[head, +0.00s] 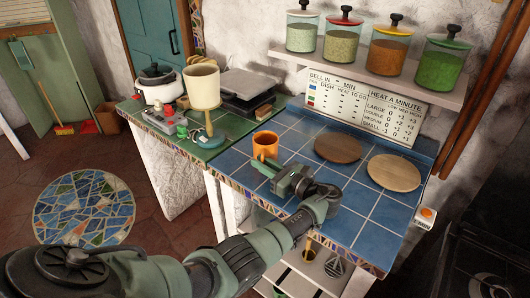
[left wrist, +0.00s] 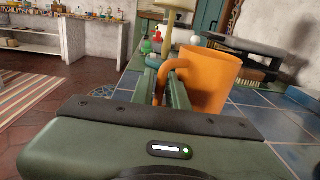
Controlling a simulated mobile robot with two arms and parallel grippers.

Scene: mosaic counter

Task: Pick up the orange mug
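The orange mug (head: 266,145) stands upright on the blue tiled counter (head: 340,215), near its left part. My left gripper (head: 263,164) reaches it from the front, low over the tiles. In the left wrist view the mug (left wrist: 212,80) is just beyond the fingers, its handle toward the left. The left fingers (left wrist: 163,88) are close together with the handle between them, and appear shut on it. The lower handle and the mug's base are partly hidden by the fingers and palm. My right gripper is not in view.
Two round wooden boards (head: 394,172) lie right of the mug. A lamp with a cream shade (head: 203,88) stands on the green counter at left. A shelf (head: 370,80) with several jars hangs behind. The tiles right of my gripper are clear.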

